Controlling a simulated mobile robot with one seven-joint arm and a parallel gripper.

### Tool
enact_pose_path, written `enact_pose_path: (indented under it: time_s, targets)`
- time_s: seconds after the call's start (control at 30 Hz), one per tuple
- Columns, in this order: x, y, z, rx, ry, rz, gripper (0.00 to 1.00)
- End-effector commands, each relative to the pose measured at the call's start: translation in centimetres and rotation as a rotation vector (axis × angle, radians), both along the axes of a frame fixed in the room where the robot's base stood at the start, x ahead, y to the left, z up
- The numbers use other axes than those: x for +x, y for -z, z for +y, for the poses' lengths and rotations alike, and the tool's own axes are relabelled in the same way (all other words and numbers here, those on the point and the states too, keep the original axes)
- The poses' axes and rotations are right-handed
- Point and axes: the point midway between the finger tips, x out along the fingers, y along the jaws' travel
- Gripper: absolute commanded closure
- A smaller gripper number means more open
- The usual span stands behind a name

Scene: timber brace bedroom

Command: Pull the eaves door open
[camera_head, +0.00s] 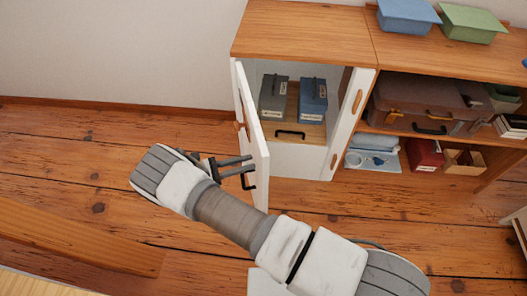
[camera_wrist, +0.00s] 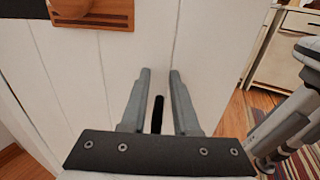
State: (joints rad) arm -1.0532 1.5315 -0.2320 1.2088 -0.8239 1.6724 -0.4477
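The white eaves door (camera_head: 256,150) stands wide open at the cabinet's left side, swung out toward the room. Its planked face fills much of the wrist view (camera_wrist: 110,60). A dark bar handle (camera_head: 248,181) sits low on the door. In the wrist view the handle (camera_wrist: 157,114) shows between my two fingers, with gaps on both sides. My gripper (camera_head: 250,165) is open at the door's outer face, its fingers around the handle. Whether they touch it or the door is unclear. A wooden fitting (camera_wrist: 95,14) is higher on the door.
Inside the open compartment stand a grey box (camera_head: 272,100) and a blue box (camera_head: 313,98). Shelves to the right hold a brown suitcase (camera_head: 420,98) and a red box (camera_head: 424,154). Plank floor (camera_head: 120,125) left of the door is clear. A wooden edge (camera_head: 80,240) lies at lower left.

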Motion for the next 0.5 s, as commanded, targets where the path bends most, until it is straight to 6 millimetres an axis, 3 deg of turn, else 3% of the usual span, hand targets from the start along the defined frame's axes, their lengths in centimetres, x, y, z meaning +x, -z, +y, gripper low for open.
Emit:
enact_pose_path:
  time_s: [0.03,0.3,0.5]
  targets:
    - [0.0,-1.0,-0.9,-0.001,0.002,0.000,0.71]
    - [0.1,-3.0,-4.7,-0.001,0.002,0.001,0.71]
    - [0.1,-3.5,-5.9,0.001,0.001,0.001,0.71]
